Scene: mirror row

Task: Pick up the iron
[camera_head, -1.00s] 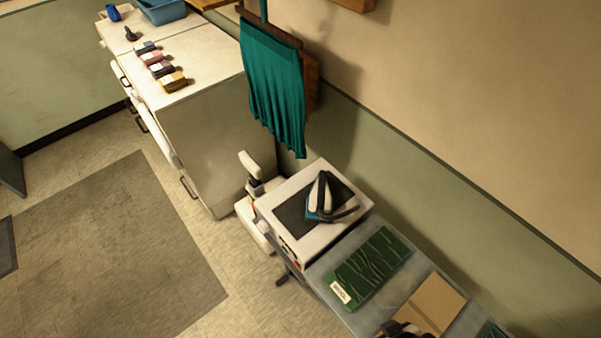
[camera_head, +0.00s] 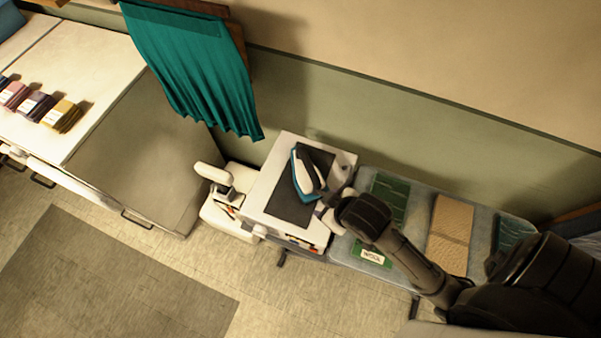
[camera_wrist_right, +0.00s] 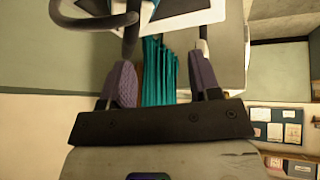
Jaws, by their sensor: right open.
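The iron (camera_head: 308,174), white with a teal base, rests on a dark pad on top of a white boxy unit (camera_head: 268,218). My right gripper (camera_head: 324,208) is just right of the iron, near the unit's right edge. It is open and seems empty. In the right wrist view its two purplish fingers (camera_wrist_right: 160,64) are apart, and a dark curved band and a white and teal shape show at the top. Whether the fingers touch the iron I cannot tell. My left gripper is not in view.
A board with a green packet (camera_head: 372,256) and a tan folded piece (camera_head: 450,222) lies under my right arm. A teal curtain (camera_head: 195,75) hangs behind, left of the unit. A white counter (camera_head: 95,85) bears folded cloths. A small white device (camera_head: 222,190) stands beside the unit.

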